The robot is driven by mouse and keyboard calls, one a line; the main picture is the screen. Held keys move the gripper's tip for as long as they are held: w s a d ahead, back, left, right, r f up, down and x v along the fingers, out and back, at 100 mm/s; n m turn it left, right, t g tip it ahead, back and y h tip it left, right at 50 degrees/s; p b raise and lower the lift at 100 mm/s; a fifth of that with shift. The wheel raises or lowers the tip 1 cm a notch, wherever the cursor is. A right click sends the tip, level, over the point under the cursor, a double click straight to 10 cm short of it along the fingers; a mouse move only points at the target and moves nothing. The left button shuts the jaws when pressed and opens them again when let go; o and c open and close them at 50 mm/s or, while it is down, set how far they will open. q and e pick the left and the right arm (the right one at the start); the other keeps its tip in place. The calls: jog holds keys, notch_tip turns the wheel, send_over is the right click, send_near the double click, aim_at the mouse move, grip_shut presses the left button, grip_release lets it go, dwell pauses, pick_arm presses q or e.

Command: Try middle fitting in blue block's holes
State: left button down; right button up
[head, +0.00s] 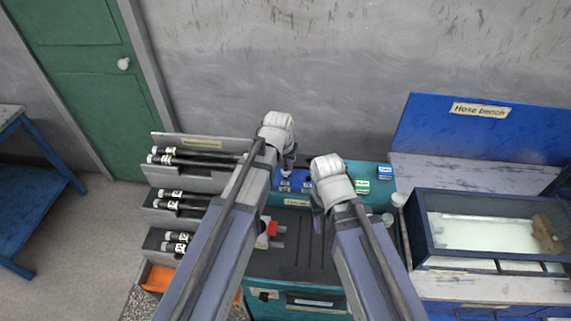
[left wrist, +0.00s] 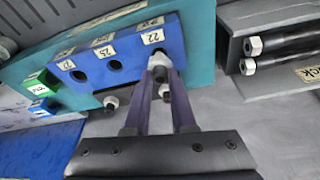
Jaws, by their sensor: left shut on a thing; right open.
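The blue block (head: 308,186) stands on the teal board by the back wall, partly hidden behind my left gripper (head: 287,174). In the left wrist view the blue block (left wrist: 122,57) shows dark round holes in a row, with labels that look like 27, 25 and 22. My left gripper (left wrist: 162,78) is shut on a small pale fitting (left wrist: 160,60) at the block's edge, by the hole labelled 22. I cannot tell whether the fitting is in that hole or just in front of it. My right gripper (head: 321,213) is open, over the dark bench top.
A green block (head: 362,187) and another blue block (head: 385,172) stand to the right on the teal board. A rack of black hoses (head: 185,195) is at the left. A blue-framed tank (head: 490,235) is at the right. A red part (head: 272,229) lies near my left arm.

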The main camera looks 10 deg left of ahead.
pick_arm(q)
jog(key=shift+f+b, duration=1.25)
dwell(0.4)
jog(key=shift+r, duration=0.1)
jog(key=c, duration=0.7)
grip_release()
jog(key=shift+o, duration=0.2)
jog(key=p+v, duration=0.7)
jog(key=shift+r+p, duration=0.35)
jog(key=shift+r, duration=0.05)
jog(key=shift+s, duration=0.1)
